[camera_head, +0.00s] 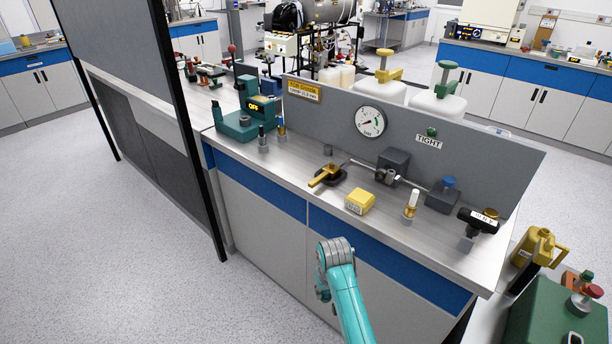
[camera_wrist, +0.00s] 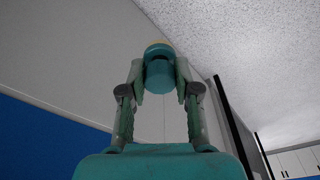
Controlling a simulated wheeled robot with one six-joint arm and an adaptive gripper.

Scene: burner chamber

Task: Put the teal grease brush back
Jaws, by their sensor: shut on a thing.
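In the wrist view my gripper (camera_wrist: 159,78) is shut on a teal cylinder with a tan end, which I take for the teal grease brush (camera_wrist: 158,70). It sits between the two fingertips, seen nearly end-on, so its full length and bristles are hidden. In the head view my teal arm reaches up in front of the bench's cabinet doors, below the worktop (camera_head: 300,180). My gripper and the brush are mostly hidden there behind my wrist.
On the bench are a teal device reading OFF (camera_head: 240,122), a yellow-handled valve (camera_head: 325,177), a yellow block (camera_head: 360,202), a white-and-gold piece (camera_head: 412,203) and a black-handled tool (camera_head: 477,220). A grey gauge panel (camera_head: 340,112) backs it. A dark partition (camera_head: 175,110) stands left.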

